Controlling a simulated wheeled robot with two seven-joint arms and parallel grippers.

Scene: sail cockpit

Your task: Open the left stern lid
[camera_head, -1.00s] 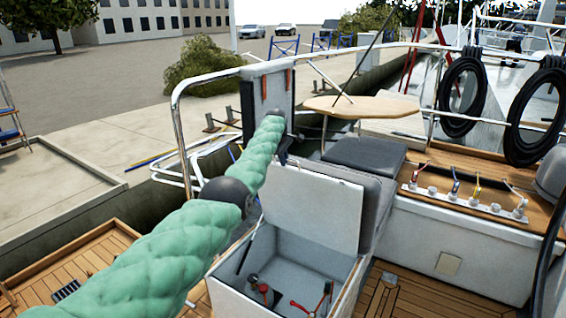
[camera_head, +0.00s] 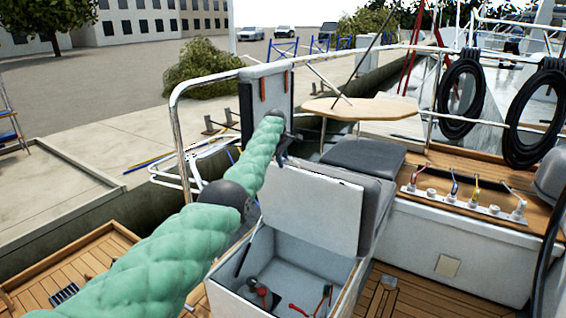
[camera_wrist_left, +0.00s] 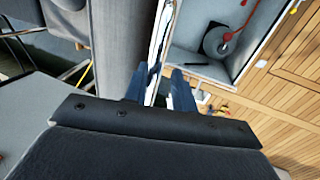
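The left stern lid (camera_head: 312,207) is a white panel. In the head view it stands raised, nearly upright, above its open locker box (camera_head: 222,272). My left gripper (camera_head: 283,152) is at the lid's upper left corner, partly hidden by my padded arm. In the left wrist view the two dark fingers (camera_wrist_left: 160,90) stand apart. The lid's thin white edge (camera_wrist_left: 159,45) runs down between them; whether either finger touches it I cannot tell. The open locker (camera_wrist_left: 185,60) shows to the right of the fingers. My right gripper is not in view.
The locker holds a red-and-black item (camera_head: 262,294) and red-handled tools (camera_head: 322,298). A dark grey cushion (camera_head: 364,158) lies behind the lid. A metal railing (camera_head: 176,120) and an upright panel (camera_head: 266,100) stand beyond my arm. Wooden deck (camera_head: 405,290) lies clear at right.

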